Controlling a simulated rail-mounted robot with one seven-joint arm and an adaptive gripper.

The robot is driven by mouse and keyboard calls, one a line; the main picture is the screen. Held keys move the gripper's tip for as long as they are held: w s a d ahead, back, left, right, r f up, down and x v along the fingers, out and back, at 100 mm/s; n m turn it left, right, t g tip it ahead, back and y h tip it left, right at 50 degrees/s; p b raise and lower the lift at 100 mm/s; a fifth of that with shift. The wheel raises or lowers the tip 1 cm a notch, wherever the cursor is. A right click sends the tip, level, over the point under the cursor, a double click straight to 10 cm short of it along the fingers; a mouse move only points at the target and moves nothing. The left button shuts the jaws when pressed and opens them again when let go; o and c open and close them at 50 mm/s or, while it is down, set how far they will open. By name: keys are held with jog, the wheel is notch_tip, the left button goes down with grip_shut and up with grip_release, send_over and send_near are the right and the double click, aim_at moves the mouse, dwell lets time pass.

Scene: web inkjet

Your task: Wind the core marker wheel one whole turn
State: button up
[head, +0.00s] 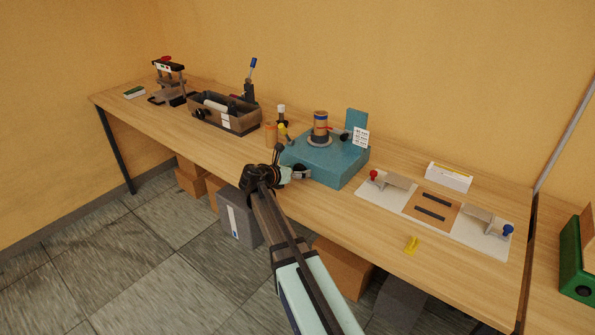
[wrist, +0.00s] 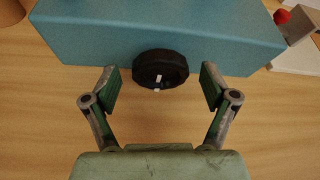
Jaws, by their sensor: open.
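The core marker is a blue-teal box (head: 335,165) on the wooden bench. In the wrist view the box (wrist: 150,30) fills the top of the picture. A black ridged wheel (wrist: 160,69) sticks out of its near side, with a white mark on its rim and another on the part below it. My gripper (wrist: 160,88) is open, with one finger to the left and one to the right of the wheel. A gap shows on each side, and I see no contact. In the head view my gripper (head: 298,174) is at the box's front left, and the wheel is not clearly visible there.
A white board with clamps (head: 470,232) lies to the right.

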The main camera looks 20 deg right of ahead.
jog(key=shift+d, duration=0.2)
jog(key=c, duration=1.2)
jog(key=shift+o, duration=0.2)
jog(key=m+b, duration=0.1)
jog(key=m+t+y+b, duration=0.1)
jog(key=m+t+b, duration=0.1)
jog(key=shift+s+d+f, duration=0.1)
jog(key=shift+s+f, duration=0.1)
jog(key=shift+f, duration=0.05)
jog(key=m+t+b, duration=0.1)
jog(key=m+b, duration=0.1)
jog(key=b, duration=0.1)
jog(key=shift+m+t+y, duration=0.4)
jog(key=shift+m+t+b, duration=0.4)
jog(key=shift+m+b, duration=0.3)
jog(key=shift+b, duration=0.55)
jog(key=shift+r, duration=0.15)
